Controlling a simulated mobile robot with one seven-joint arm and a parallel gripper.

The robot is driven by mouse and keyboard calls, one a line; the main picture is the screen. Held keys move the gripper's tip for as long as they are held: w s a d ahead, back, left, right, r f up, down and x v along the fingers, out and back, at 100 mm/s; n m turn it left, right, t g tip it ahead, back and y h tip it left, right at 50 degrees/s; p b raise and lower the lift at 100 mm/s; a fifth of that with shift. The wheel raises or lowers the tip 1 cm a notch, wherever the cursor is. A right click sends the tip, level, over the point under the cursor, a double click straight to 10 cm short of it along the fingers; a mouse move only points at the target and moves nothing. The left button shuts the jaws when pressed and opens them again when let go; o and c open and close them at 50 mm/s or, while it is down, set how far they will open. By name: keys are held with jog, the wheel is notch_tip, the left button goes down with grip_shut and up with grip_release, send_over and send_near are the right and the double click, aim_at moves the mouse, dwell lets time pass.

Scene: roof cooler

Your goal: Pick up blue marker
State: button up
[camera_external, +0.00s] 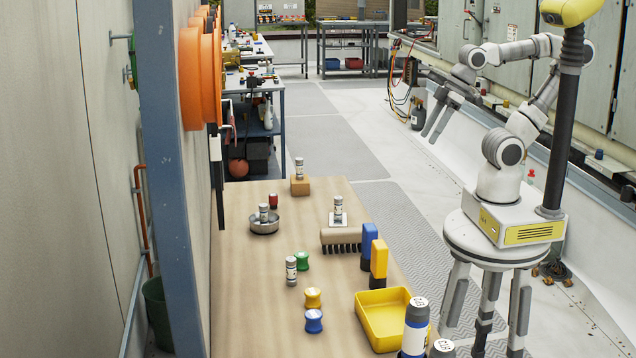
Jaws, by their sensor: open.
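A blue upright piece with a dark lower end, which looks like the blue marker (369,242), stands near the right edge of the wooden table (240,300). A similar yellow piece (379,260) stands close beside it, in front and to the right, and overlaps it in the picture. My gripper (429,137) is open and empty. It hangs in the air beyond the table's right side, well above and to the right of the blue marker. Nothing is between its fingers.
A brush (340,237) lies just left of the blue marker. A yellow tray (386,322) and a blue-banded bottle (415,328) are nearer the camera. Green (301,261), yellow (313,298) and blue (314,321) spools stand left of the tray. A wall bounds the table's left.

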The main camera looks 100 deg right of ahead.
jog(key=o, duration=0.3)
jog(key=n+y+b, duration=1.2)
jog(key=n+b, duration=0.1)
jog(key=b, duration=0.5)
send_near(314, 314)
jog(key=shift+n+g, duration=0.3)
jog(key=shift+g, duration=0.1)
jog(key=x, duration=0.4)
jog(key=shift+w+a+f, duration=0.1)
jog(key=shift+w+f, duration=0.05)
jog(key=shift+f, duration=0.25)
jog(key=shift+w+x, duration=0.2)
jog(key=shift+x, duration=2.65)
